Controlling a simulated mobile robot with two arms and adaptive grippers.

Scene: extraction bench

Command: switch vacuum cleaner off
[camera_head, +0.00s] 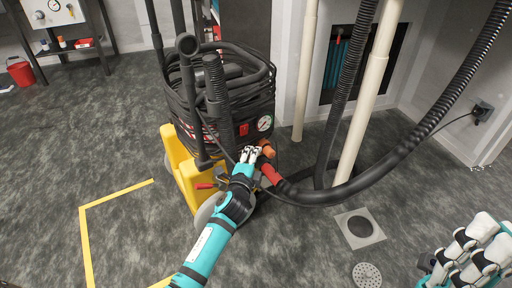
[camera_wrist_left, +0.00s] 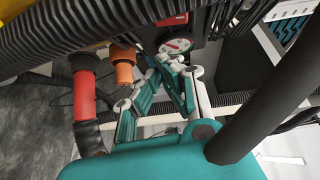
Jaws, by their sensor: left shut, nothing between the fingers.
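The vacuum cleaner (camera_head: 190,175) is a black and yellow machine in the middle of the head view, wrapped in coiled black hose and cable. Its front panel has a red switch (camera_head: 243,129) and a round white gauge (camera_head: 264,123). In the left wrist view the red switch (camera_wrist_left: 172,20) shows partly at the top, above the gauge (camera_wrist_left: 178,45). My left gripper (camera_head: 250,152) is shut and empty, just below the panel. Its fingers (camera_wrist_left: 174,62) are close in front of the gauge; contact cannot be told. Part of my right arm (camera_head: 478,252) shows at lower right; its jaw state is unclear.
An orange fitting (camera_head: 267,149) and a red hose cuff (camera_head: 271,174) sit beside my left gripper. A thick black hose (camera_head: 400,150) runs right. Pale pipes (camera_head: 366,90) stand behind. A floor drain (camera_head: 360,228) lies right; the left floor is mostly clear.

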